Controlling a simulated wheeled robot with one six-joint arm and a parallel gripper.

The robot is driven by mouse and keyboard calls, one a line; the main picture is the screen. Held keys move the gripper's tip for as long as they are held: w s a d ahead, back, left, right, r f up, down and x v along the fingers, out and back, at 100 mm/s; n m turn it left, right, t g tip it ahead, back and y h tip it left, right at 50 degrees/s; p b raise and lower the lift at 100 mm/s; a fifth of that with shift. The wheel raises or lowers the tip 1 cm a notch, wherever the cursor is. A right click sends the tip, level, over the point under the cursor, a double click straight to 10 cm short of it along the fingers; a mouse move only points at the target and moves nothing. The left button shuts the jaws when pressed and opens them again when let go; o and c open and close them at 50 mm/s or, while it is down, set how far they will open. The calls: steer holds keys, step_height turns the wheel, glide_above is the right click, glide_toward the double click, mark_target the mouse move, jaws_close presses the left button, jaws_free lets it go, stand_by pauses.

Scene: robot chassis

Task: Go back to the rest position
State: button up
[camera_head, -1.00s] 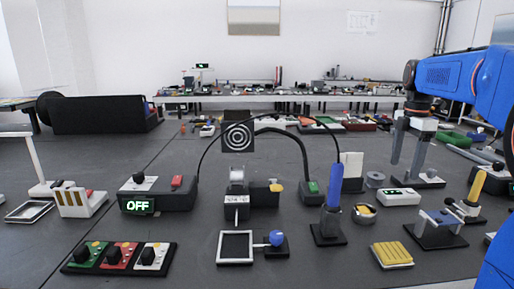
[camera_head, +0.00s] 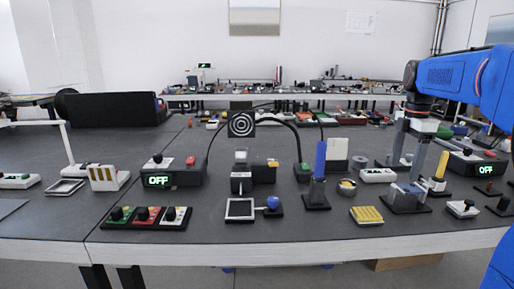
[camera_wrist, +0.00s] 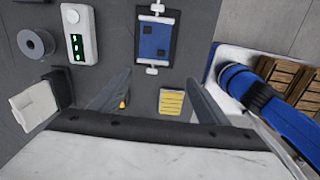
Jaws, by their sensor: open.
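My gripper (camera_head: 405,168) hangs at the right of the head view, below my blue arm, with its grey fingers apart. In the wrist view the fingers of my gripper (camera_wrist: 159,82) also stand apart, with nothing held between them. The wrist view shows the same fixture's blue plate (camera_wrist: 157,40) beyond the fingers and a yellow ribbed block (camera_wrist: 172,102) nearer.
The dark table (camera_head: 300,226) carries several devices: two boxes reading OFF, (camera_head: 175,178) being the left one, a switch panel (camera_head: 146,217), a blue upright handle (camera_head: 320,158) and a target plate (camera_head: 241,124). Its white front edge (camera_head: 280,252) shows, with grey floor before it.

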steer(key=s+a+f+m+t, duration=0.1)
steer(key=s+a+f+m, duration=0.1)
steer(key=s+a+m, duration=0.4)
steer(key=s+a+f+m+t, duration=0.1)
steer(key=s+a+f+m, duration=0.2)
steer(key=s, duration=0.5)
steer(key=s+a+f+m+t, duration=0.1)
steer(key=s+a+f+m, duration=0.2)
steer(key=s+f, duration=0.3)
steer(key=s+a+f+m+t, duration=0.1)
steer(key=s+a+f+m, duration=0.2)
steer(key=s+f+m, duration=0.3)
steer(key=s+f, duration=0.1)
steer(key=s, duration=0.2)
steer(key=shift+s+t, duration=0.3)
steer(key=shift+a+r, duration=0.1)
